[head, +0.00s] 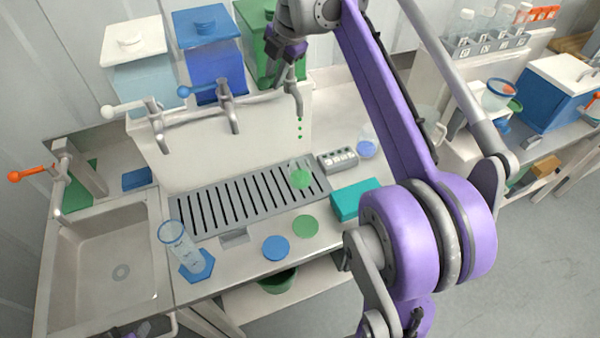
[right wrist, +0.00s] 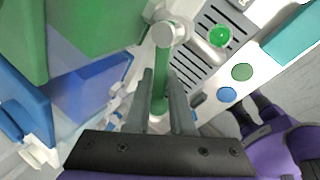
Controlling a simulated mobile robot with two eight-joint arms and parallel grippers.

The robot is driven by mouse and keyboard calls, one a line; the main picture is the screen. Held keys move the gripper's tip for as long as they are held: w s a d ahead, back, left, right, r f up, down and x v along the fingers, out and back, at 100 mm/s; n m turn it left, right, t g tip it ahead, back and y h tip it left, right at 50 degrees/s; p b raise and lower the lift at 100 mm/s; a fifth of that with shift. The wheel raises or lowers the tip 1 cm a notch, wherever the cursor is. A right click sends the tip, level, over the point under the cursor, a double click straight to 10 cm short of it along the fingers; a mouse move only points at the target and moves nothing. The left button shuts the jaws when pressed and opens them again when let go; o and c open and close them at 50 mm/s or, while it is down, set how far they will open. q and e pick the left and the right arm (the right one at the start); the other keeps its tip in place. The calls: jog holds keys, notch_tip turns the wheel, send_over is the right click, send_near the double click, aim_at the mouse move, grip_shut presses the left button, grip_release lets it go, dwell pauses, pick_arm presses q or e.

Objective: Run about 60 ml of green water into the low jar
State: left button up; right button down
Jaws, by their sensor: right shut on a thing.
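My right gripper (head: 285,50) is at the tap in front of the green tank (head: 257,30). In the right wrist view its fingers (right wrist: 163,110) are shut on the green tap handle (right wrist: 160,85). Green drops (head: 299,128) fall from the tap's spout (head: 298,98). Below it the low clear jar (head: 301,172) stands on the slotted drip tray (head: 190,205) with green water in it. The jar also shows in the right wrist view (right wrist: 220,36); its level cannot be read. A small dark and purple part at the bottom left edge may be my left gripper (head: 135,330).
Blue (head: 276,247) and green (head: 305,226) discs and a teal block (head: 355,199) lie at the front. Blue (head: 205,60) and white (head: 137,55) tanks stand left. A sink (head: 110,265) is at far left.

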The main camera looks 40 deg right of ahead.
jog(key=shift+w+a+r+m+h, duration=0.15)
jog(key=shift+w+m+h, duration=0.2)
jog(key=shift+m, duration=0.45)
jog(key=w+m+h, duration=0.1)
jog(key=m, duration=0.1)
jog(key=w+m+p, duration=0.1)
jog(key=m, duration=0.1)
jog(key=shift+h, duration=0.35)
jog(key=c, duration=1.1)
grip_release()
jog(key=shift+c, duration=0.2)
jog(key=o, duration=0.4)
jog(key=shift+w, duration=0.15)
jog(key=shift+c, duration=0.2)
pick_arm(q)
jog(key=shift+w+r, duration=0.65)
jog(key=shift+r, duration=0.35)
